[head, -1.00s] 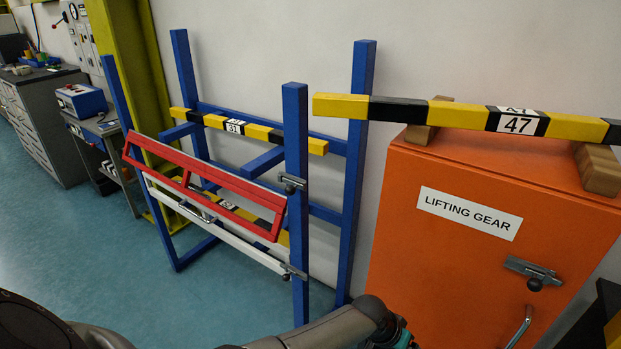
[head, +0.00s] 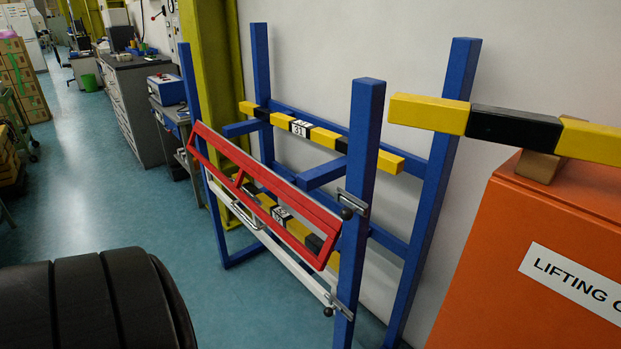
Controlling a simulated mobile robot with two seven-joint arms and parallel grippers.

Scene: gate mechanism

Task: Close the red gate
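The red gate (head: 262,193) is a red rectangular frame on the front of a blue rack (head: 364,170). It is tilted, leaning out from the rack's front posts. A white gate (head: 270,246) with a metal handle sits just below it. A metal latch with a dark knob (head: 350,206) is on the right front post near the red gate's right end. A second latch (head: 338,303) is lower on that post. Yellow-black bars (head: 325,137) lie on the rack's arms behind the gate. Neither of my grippers is in view.
An orange cabinet (head: 545,265) labelled lifting gear stands right of the rack, with a yellow-black bar (head: 517,127) on wooden blocks above it. A yellow column (head: 213,80), grey drawers (head: 133,105) and a bench stand behind left.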

